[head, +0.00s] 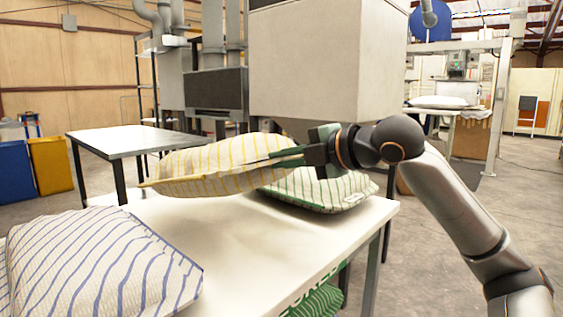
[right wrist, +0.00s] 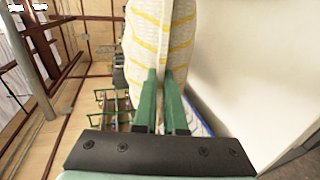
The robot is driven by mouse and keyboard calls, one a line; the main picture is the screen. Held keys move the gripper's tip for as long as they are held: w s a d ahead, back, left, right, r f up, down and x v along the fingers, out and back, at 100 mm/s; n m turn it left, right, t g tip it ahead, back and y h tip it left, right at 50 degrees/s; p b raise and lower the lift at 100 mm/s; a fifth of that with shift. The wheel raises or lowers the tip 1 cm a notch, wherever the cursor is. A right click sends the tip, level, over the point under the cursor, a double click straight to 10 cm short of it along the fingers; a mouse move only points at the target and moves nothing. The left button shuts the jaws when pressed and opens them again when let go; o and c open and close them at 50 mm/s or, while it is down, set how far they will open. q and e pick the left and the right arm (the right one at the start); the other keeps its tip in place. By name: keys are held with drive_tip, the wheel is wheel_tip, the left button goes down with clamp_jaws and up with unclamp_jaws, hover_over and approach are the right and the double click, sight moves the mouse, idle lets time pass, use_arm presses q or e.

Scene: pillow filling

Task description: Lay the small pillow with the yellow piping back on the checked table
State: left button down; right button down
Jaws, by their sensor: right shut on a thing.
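No checked pattern shows on any table. My left gripper is not in view.
A green-striped pillow (head: 322,188) lies on the white table behind the held one. A blue-striped pillow (head: 95,265) lies at the front left. A bare grey table (head: 125,140) stands behind. A big beige machine (head: 300,65) stands at the back. The white table's middle is clear.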

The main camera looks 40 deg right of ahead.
drive_tip(key=shift+s+f+b, duration=0.15)
drive_tip(key=shift+f+b, duration=0.35)
drive_tip(key=shift+f, duration=0.35)
drive_tip(key=shift+f+t, duration=0.1)
drive_tip(key=shift+t, duration=0.2)
drive_tip(key=shift+a+f, duration=0.1)
drive_tip(key=shift+f, duration=0.2)
drive_tip(key=shift+s+f+p, duration=0.25)
drive_tip(key=shift+f+p, duration=0.15)
drive_tip(key=shift+f, duration=0.25)
drive_tip(key=f+t, duration=0.1)
drive_tip(key=f, duration=0.2)
drive_tip(key=s+f+t, duration=0.1)
drive_tip(key=f, duration=0.3)
drive_tip(key=s+f, duration=0.1)
drive_tip(key=f, duration=0.2)
drive_tip(key=shift+s+d+f+t+b, duration=0.1)
drive_tip(key=shift+d+f+t+b, duration=0.15)
drive_tip(key=shift+t+b, duration=0.15)
drive_tip(key=shift+c, duration=0.8)
unclamp_jaws()
drive_tip(key=shift+f, duration=0.1)
